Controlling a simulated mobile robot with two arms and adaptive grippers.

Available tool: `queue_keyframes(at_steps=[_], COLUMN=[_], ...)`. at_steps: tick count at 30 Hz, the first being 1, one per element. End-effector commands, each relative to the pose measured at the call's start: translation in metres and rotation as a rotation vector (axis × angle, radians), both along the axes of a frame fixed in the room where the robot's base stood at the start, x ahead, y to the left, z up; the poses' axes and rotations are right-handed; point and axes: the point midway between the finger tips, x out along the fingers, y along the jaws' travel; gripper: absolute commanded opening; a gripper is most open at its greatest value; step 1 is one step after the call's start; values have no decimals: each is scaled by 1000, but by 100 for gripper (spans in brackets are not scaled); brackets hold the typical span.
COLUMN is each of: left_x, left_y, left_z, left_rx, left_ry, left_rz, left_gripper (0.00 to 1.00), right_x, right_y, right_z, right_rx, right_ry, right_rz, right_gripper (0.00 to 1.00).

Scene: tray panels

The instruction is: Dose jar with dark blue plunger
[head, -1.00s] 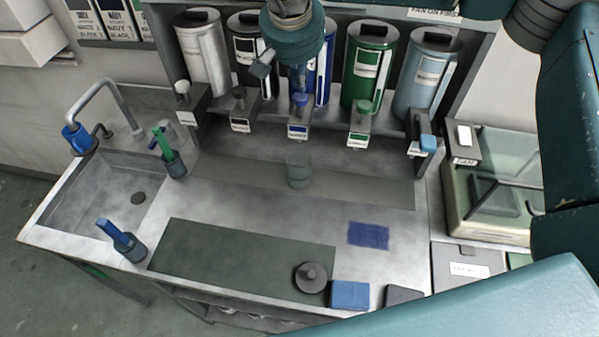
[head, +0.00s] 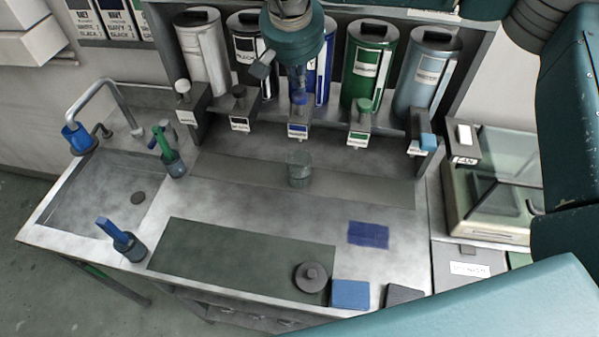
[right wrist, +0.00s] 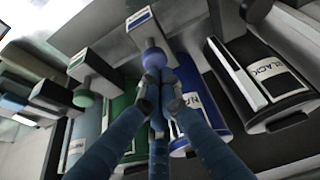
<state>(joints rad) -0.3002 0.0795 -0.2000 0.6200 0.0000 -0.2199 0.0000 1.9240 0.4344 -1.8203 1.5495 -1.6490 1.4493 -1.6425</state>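A clear glass jar (head: 299,170) stands upright on the ledge under the dark blue dispenser's spout; I cannot make out its contents. The dark blue canister (head: 319,76) is partly hidden by my right arm. Its dark blue plunger (head: 299,98) has a round knob, which also shows in the right wrist view (right wrist: 155,57). My right gripper (head: 298,82) is over this plunger. In the right wrist view its fingers (right wrist: 160,92) are drawn together, with their tips at the knob, touching or nearly touching it. My left gripper is not in view.
White (head: 203,52), black (head: 250,55), green (head: 368,66) and light blue (head: 427,72) canisters flank it. A sink (head: 100,205) is at left, a dark mat (head: 230,260) with a grey lid (head: 311,277) in front, a blue cloth (head: 368,234) at right.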

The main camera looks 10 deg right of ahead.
Motion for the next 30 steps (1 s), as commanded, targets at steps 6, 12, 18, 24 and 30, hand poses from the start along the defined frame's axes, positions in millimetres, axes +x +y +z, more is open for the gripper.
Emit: queue_keyframes(at_steps=[6, 12, 18, 24, 30], left_x=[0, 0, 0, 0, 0], left_y=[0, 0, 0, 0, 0], left_z=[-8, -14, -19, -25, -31], left_rx=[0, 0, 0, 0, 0], left_ry=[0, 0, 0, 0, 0], left_rz=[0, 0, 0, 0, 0], left_gripper=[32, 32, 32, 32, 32], right_x=[0, 0, 0, -1, -1], right_y=[0, 0, 0, 0, 0], right_z=[-10, -17, -25, -32, -40], right_rx=[0, -1, 0, 0, 0], right_ry=[0, 0, 2, 3, 5], right_rz=[0, 0, 0, 0, 0], right_gripper=[0, 0, 0, 0, 0])
